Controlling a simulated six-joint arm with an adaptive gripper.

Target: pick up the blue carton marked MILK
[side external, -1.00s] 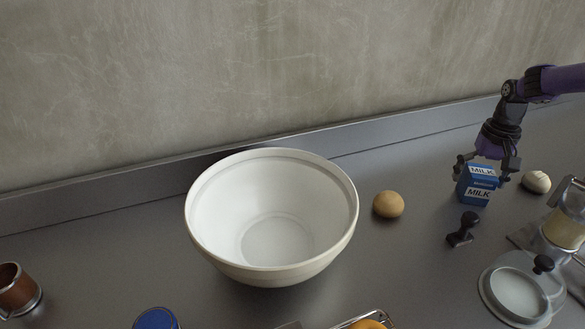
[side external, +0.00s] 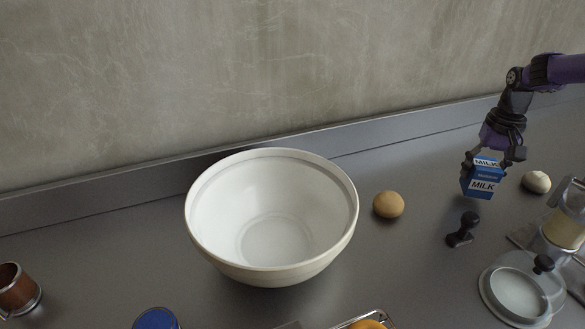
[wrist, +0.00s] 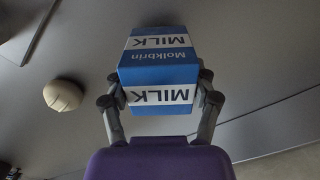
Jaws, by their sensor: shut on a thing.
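The blue carton marked MILK (side external: 482,180) has white label bands and is at the right of the side view. My gripper (side external: 492,160) is shut on it, with a finger on either side. In the side view the carton looks slightly tilted and seems raised off the counter. In the wrist view the carton (wrist: 158,70) sits between the two fingers of my gripper (wrist: 160,100), its lettering upside down. The underside of the carton is hidden.
A large white bowl (side external: 310,263) stands mid-counter, with a tan ball (side external: 388,205) to its right. A black tamper-like object (side external: 462,231) lies just below the carton. A wall runs behind.

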